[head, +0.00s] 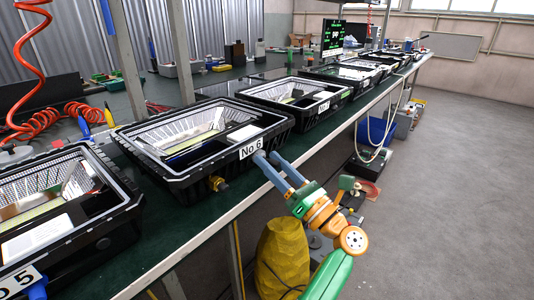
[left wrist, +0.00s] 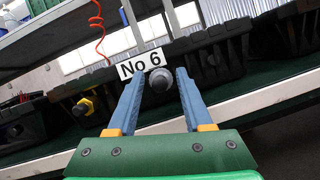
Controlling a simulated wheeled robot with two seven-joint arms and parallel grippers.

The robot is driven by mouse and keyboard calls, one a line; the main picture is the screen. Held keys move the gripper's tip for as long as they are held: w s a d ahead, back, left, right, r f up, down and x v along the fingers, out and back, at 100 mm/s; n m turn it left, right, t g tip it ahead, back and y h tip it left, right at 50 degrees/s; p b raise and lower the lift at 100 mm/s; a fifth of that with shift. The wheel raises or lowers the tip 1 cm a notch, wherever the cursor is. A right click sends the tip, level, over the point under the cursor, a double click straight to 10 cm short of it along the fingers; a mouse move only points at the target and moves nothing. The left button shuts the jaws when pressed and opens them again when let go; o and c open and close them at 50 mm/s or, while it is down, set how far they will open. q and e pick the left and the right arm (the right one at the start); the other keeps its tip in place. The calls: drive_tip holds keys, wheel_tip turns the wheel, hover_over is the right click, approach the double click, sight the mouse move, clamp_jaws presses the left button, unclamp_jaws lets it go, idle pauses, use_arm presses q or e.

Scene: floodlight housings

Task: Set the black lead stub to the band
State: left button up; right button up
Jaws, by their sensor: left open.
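The No 6 floodlight housing (head: 188,160) is a black open box on the green bench, with a white No 6 label (head: 250,148) on its front wall. My left gripper (head: 266,156) is open at that wall, just below the label. In the left wrist view, the dark round end of the lead stub (left wrist: 160,80) shows between the blue fingertips (left wrist: 158,76), with a gap on each side. I cannot tell how deep it lies between them. The head view does not show the stub clearly. I cannot make out a band. My right gripper is not in view.
A brass fitting (head: 217,184) sticks out of the same wall, left of the gripper; it shows in the left wrist view (left wrist: 84,106). The No 5 housing (head: 62,205) is at left, and more housings (head: 293,97) line the bench. A yellow bag (head: 282,258) stands below.

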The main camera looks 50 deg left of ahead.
use_arm(q)
drive_tip(key=shift+d, duration=0.1)
clamp_jaws()
idle(1.3)
